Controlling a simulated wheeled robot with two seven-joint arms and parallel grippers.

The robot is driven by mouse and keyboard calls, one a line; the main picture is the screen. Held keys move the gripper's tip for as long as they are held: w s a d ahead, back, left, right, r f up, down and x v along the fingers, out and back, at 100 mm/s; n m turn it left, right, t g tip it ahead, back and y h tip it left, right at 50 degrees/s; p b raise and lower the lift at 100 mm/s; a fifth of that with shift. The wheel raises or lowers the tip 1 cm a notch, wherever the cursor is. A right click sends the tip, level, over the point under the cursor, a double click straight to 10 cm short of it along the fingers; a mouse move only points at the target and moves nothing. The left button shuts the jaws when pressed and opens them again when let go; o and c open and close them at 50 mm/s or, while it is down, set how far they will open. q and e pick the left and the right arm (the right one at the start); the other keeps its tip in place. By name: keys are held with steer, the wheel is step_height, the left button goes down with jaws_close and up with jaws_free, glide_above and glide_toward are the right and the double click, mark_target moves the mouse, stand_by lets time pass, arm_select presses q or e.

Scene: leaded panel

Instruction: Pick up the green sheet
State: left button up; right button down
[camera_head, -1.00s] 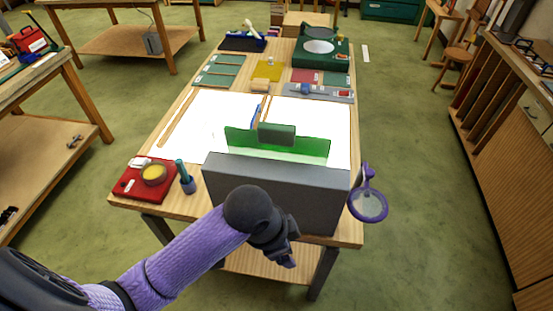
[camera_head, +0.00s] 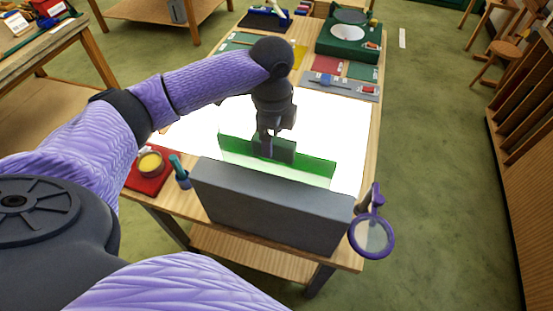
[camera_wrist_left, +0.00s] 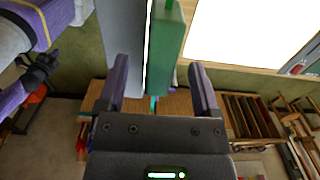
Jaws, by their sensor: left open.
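The green sheet (camera_head: 310,168) stands upright behind a long grey box (camera_head: 265,205) on the table. A dark grey-green block (camera_head: 284,150) sits at the sheet's upper middle. My left gripper (camera_head: 265,147) points down at this block, partly hiding it. In the left wrist view my left gripper (camera_wrist_left: 158,70) is open, its purple fingers wide apart. The block (camera_wrist_left: 170,40) and grey box (camera_wrist_left: 120,35) show ahead of the fingers; I cannot tell whether anything touches. A dark hand-like part at the left of the wrist view seems to be my right gripper (camera_wrist_left: 40,70); its jaws are unclear.
A bright white light panel (camera_head: 355,130) lies behind the sheet. A purple-rimmed magnifier (camera_head: 373,236) hangs at the table's right edge. A red tray (camera_head: 140,184) with a yellow-topped pot and a teal-handled tool (camera_head: 180,172) are left of the grey box.

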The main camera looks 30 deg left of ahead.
mark_target(274, 151)
arm_select(q)
step_height(274, 151, down, 5)
steer(key=shift+f, duration=0.1)
steer(key=shift+w, duration=0.15)
jaws_close()
